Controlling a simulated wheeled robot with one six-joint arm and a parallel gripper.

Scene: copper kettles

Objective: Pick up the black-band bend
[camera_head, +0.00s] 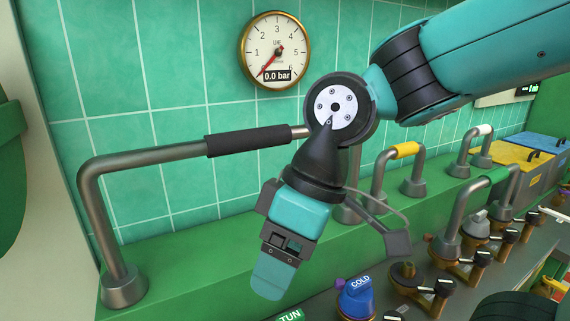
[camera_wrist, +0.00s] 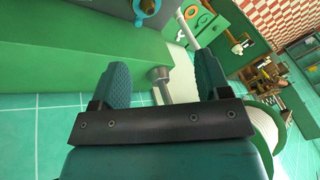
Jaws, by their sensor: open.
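The black-band bend is a grey metal pipe (camera_head: 135,160) with a black sleeve (camera_head: 247,142) on its top run. It stands upright on the green ledge at the left of the head view. My gripper (camera_head: 272,278) points down in front of the bend, right of and below the black sleeve, with nothing visibly held. In the wrist view my two fingers (camera_wrist: 163,78) are spread apart. A grey pipe with a round foot (camera_wrist: 160,76) shows between and beyond them; I cannot tell which bend it belongs to.
A yellow-band bend (camera_head: 404,151), a white-band bend (camera_head: 483,131) and a green-band bend (camera_head: 490,177) stand to the right. A blue COLD knob (camera_head: 357,298) and several dark valve handles line the front. A pressure gauge (camera_head: 275,50) hangs on the green tiled wall.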

